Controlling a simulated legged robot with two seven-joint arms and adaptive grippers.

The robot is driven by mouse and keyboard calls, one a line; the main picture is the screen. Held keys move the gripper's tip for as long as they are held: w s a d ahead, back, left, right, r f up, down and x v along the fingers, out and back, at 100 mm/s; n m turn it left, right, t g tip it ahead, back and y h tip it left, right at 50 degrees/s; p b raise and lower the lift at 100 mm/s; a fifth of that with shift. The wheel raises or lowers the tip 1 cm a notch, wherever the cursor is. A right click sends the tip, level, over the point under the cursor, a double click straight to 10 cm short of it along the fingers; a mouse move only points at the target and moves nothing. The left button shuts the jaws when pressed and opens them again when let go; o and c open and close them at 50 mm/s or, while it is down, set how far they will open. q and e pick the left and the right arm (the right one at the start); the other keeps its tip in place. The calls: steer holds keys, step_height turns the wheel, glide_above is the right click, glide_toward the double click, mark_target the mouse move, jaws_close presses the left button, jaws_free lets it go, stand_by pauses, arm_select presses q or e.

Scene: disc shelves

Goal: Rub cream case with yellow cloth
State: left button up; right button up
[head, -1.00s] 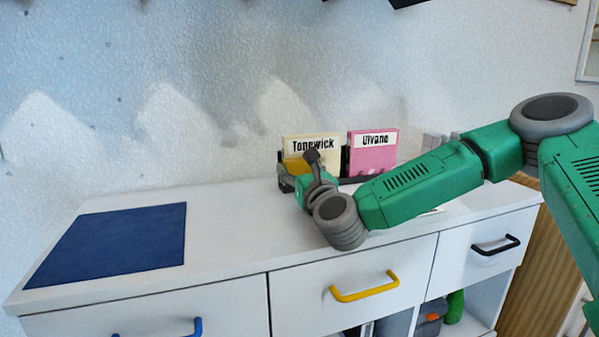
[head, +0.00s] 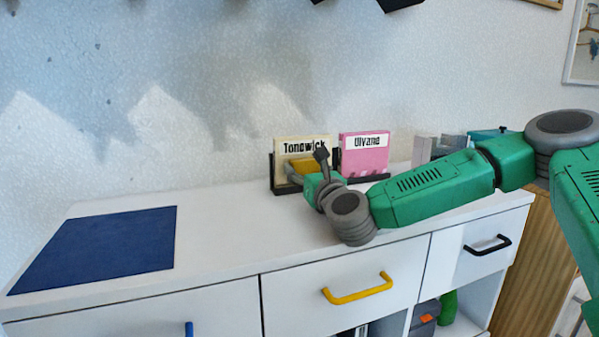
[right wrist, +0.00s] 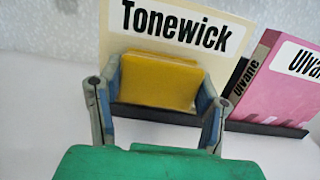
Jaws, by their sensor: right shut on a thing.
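The cream case (head: 288,151), labelled "Tonewick", stands upright in a dark holder on the white cabinet top. In the right wrist view the cream case (right wrist: 235,58) is behind the yellow cloth (right wrist: 158,80). My right gripper (right wrist: 157,92) is shut on the folded yellow cloth, which lies against or just in front of the case's face below the label; whether it touches I cannot tell. In the head view the right gripper (head: 304,172) and the cloth (head: 304,165) cover part of the case's front. My left gripper is not in view.
A pink case (head: 364,158) labelled "Ulvane" stands just right in a dark holder (head: 372,179). Grey blocks (head: 424,150) stand further right, partly behind my arm. A blue mat (head: 100,248) lies on the left. The cabinet top between mat and cases is clear.

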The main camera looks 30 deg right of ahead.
steer(key=shift+s+d+f+b, duration=0.1)
steer(key=shift+s+d+b, duration=0.15)
steer(key=shift+d, duration=1.1)
steer(key=shift+s+d+b, duration=0.1)
steer(key=shift+s+d, duration=0.25)
steer(key=shift+d, duration=0.95)
steer(key=shift+b, duration=0.4)
steer(key=shift+w+a+f+b, duration=0.1)
steer(key=shift+w+a+b, duration=0.15)
steer(key=shift+a+b, duration=0.5)
steer(key=shift+w+a, duration=0.2)
steer(key=shift+a, duration=0.95)
steer(key=shift+w+a+b, duration=0.2)
steer(key=shift+a+b, duration=0.6)
steer(key=shift+a, duration=0.3)
steer(key=shift+w+a, duration=0.25)
steer(key=shift+a, duration=0.6)
steer(key=shift+w+a, duration=0.2)
steer(key=shift+a, duration=0.4)
